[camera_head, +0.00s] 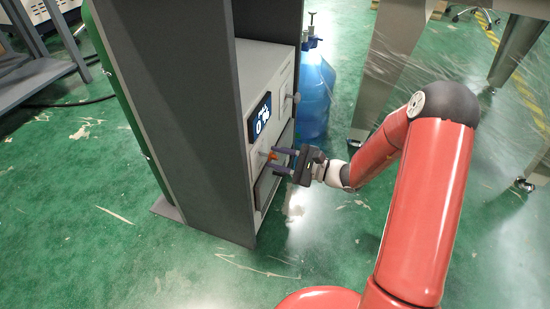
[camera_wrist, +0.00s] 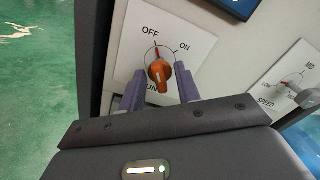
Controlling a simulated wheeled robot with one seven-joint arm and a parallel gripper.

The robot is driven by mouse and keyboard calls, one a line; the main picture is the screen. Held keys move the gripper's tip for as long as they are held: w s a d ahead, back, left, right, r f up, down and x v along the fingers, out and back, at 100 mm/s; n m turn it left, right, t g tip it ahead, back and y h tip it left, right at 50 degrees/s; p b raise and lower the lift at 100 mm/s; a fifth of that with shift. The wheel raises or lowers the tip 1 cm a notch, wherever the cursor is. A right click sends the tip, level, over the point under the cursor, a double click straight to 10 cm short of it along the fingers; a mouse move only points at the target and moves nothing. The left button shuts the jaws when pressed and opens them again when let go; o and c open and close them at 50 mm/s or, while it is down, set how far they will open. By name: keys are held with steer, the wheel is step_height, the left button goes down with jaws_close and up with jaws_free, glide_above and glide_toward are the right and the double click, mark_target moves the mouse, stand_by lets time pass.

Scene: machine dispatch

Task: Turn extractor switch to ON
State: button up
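The extractor switch is an orange knob (camera_wrist: 161,73) on a white label plate (camera_wrist: 190,40) with OFF at upper left and ON at upper right. A red mark at the knob's top points up and slightly left, nearer OFF. In the head view the orange knob (camera_head: 271,155) shows on the front of the machine. My gripper (camera_wrist: 161,82) is open, with one purple finger on each side of the knob's lower part. I cannot tell whether the fingers touch it. My gripper also shows in the head view (camera_head: 277,159), reaching the panel from the right.
A grey cabinet (camera_head: 190,110) surrounds the white machine (camera_head: 262,72), which has a dark display (camera_head: 261,117). A SPEED knob (camera_wrist: 290,85) is to the right. A blue water bottle (camera_head: 315,95) stands behind, and metal table legs (camera_head: 385,60) are nearby. The green floor is open in front.

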steer(key=shift+w+a, duration=0.2)
steer(key=shift+a, duration=0.35)
steer(key=shift+c, duration=0.2)
steer(key=c, duration=0.6)
